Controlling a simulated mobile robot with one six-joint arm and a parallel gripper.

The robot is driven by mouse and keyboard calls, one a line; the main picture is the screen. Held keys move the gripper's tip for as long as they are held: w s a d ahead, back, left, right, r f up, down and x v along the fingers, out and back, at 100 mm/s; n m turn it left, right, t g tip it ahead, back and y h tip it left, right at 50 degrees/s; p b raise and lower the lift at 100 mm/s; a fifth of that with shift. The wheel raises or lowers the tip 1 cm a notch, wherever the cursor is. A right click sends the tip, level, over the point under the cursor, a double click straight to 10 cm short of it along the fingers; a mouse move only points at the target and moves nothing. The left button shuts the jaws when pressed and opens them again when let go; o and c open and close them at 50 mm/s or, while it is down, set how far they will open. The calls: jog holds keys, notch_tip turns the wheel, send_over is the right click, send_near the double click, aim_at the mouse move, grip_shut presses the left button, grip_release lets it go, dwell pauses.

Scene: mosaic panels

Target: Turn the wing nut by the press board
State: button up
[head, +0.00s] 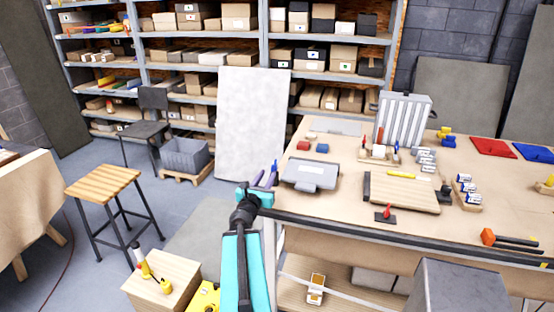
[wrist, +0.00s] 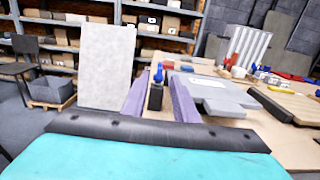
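My gripper (head: 265,178) is at the left edge of the workbench, with its purple fingers spread. In the wrist view, the fingers of my gripper (wrist: 158,95) stand apart. A small black post with a blue top (wrist: 157,76) shows between them; I cannot tell how far beyond the fingers it stands. A wooden board (head: 402,192), possibly the press board, lies on the bench well to the right of my gripper, with a dark upright fitting (head: 445,194) at its right end. I cannot make out a wing nut for certain. A red lever on a dark base (head: 387,213) sits before the board.
A grey flat case (head: 310,175) lies on the bench just right of my gripper. Red (head: 303,146) and blue (head: 322,149) blocks are behind it. Several batteries, trays and a hammer (head: 510,239) occupy the right side. A stool (head: 105,185) stands left on open floor.

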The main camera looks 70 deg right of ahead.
aim_at(272, 167)
jog(key=shift+d+f+b, duration=0.15)
jog(key=shift+b, duration=0.25)
jog(key=shift+d, duration=0.1)
jog(key=d+b, duration=0.2)
jog(key=b, duration=0.1)
jog(key=shift+b, duration=0.35)
jog(key=shift+d+r+p, duration=0.2)
jog(key=shift+d+p, duration=0.15)
jog(key=shift+d, duration=0.15)
jog(key=shift+w+d+p, duration=0.2)
jog(key=shift+d+p, duration=0.55)
jog(key=shift+d, duration=1.8)
jog(key=shift+w+d+p, duration=0.15)
jog(key=shift+d+p, duration=0.6)
jog(key=shift+d, duration=1.75)
